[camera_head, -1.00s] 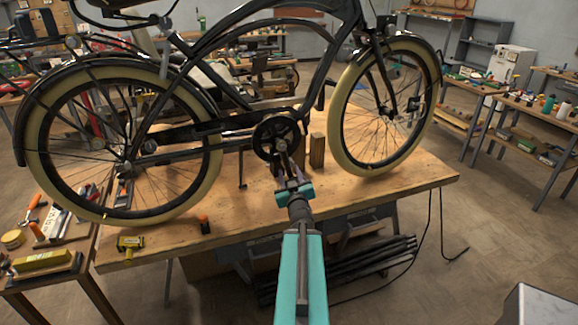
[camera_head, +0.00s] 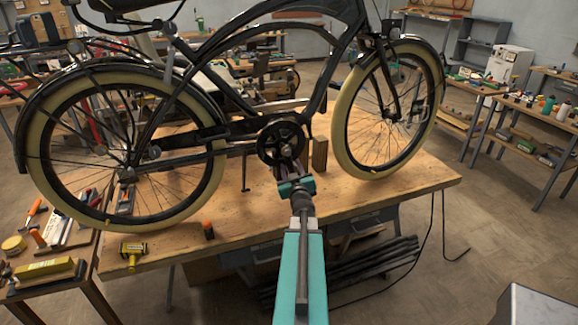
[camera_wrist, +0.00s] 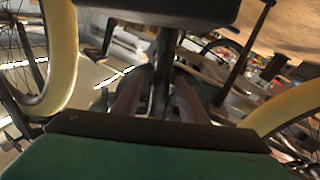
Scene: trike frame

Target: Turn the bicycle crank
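A dark bicycle with cream tires stands on the wooden workbench (camera_head: 400,190). Its chainring (camera_head: 281,143) is at the lower middle of the frame in the head view. The crank arm is hard to make out there, partly hidden by my gripper. My gripper (camera_head: 289,168) is just below and in front of the chainring, reaching from the front edge. In the wrist view, the two fingers of my gripper (camera_wrist: 158,103) stand apart. A dark upright bar (camera_wrist: 162,72), perhaps part of the crank, shows between them; I cannot tell whether they touch it.
A wooden block (camera_head: 319,154) stands right of the chainring. Dark bars (camera_head: 370,268) lie below the bench.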

